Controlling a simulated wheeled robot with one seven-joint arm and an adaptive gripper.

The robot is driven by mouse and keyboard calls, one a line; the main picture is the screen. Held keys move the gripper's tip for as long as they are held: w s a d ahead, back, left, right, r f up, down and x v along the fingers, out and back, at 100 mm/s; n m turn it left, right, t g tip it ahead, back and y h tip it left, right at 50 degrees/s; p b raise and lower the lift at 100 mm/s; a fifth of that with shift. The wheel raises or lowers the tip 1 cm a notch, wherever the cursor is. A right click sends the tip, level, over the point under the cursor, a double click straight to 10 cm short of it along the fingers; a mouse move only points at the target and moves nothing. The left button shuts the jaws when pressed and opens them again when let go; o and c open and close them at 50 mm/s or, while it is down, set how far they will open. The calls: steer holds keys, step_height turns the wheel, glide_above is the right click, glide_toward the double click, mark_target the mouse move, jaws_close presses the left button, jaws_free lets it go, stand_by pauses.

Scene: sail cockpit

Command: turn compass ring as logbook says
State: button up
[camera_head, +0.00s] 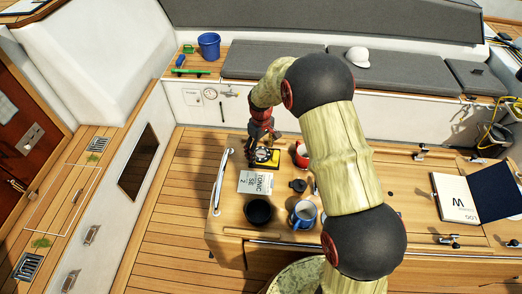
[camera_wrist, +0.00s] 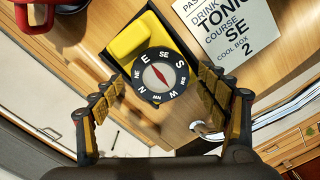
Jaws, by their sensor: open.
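The compass has a black ring (camera_wrist: 173,94) with white direction letters around a pale dial and red needle (camera_wrist: 160,76). Its yellow body (camera_wrist: 127,38) lies on a black base. In the head view my gripper (camera_head: 262,138) points down over the compass (camera_head: 265,158).
A white card (camera_head: 256,182) beside the compass reads "TONIC", "COURSE SE" and "COOL BOX 2" in the wrist view (camera_wrist: 228,30). A red mug (camera_head: 301,154), a dark cup (camera_head: 258,211) and a blue-and-white mug (camera_head: 303,214) stand near. A rail (camera_head: 221,180) edges the table's left.

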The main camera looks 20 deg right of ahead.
mark_target(261, 153)
step_height(261, 153, up, 12)
stand_by(0.6)
stand_by(0.5)
steer(key=s+r+m+t+b, duration=0.2)
steer(key=s+b, duration=0.4)
steer(key=s, duration=1)
steer(key=s+r+m+t+b, duration=0.3)
steer(key=s+r+b, duration=0.3)
steer(key=s, duration=1)
steer(key=shift+s+m+t, duration=0.3)
steer(key=shift+m, duration=0.1)
